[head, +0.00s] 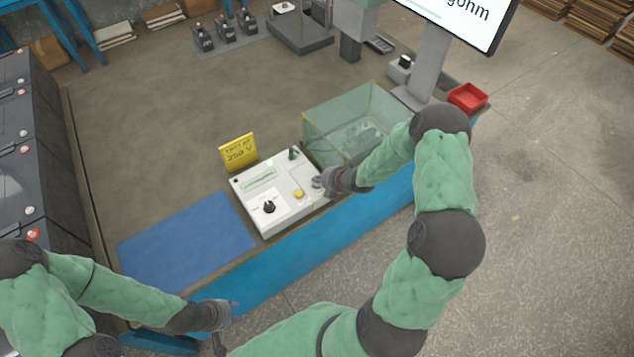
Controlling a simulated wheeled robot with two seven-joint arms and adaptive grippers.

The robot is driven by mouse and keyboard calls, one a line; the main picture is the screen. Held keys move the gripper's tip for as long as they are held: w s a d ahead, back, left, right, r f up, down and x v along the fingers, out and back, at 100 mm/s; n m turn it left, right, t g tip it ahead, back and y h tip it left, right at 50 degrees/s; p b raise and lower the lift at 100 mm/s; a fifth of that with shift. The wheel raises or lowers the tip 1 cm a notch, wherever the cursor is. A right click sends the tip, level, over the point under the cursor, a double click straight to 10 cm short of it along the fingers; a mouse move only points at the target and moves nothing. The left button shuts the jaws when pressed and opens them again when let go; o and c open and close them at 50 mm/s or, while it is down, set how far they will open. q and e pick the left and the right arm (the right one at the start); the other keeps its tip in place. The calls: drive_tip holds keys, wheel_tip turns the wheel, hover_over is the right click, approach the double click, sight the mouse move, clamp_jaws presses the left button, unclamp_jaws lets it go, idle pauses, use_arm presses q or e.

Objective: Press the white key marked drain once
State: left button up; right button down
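A white instrument box (252,187) sits tilted in the picture at the bench's front edge. Its top has a black knob (269,207), a yellow button (298,193), a label strip and a green post. I cannot make out a white key marked drain; the lettering is too small and my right gripper covers part of the box's right side. My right gripper (317,182) is at that right side, fingertips over the panel; whether it touches is unclear. My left gripper (230,308) is in front of the bench edge, away from the box. Finger openings are too small to judge.
A yellow sign (238,152) stands behind the box. A clear glass tank (340,122) stands right of it, close to my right forearm. A blue mat (185,243) lies left, bare. A red tray (467,97) and a monitor (460,18) are at the right.

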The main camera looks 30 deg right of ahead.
drive_tip(key=shift+r, duration=0.45)
drive_tip(key=shift+r+p, duration=1.7)
drive_tip(key=shift+r, duration=0.85)
drive_tip(key=shift+s+f, duration=0.1)
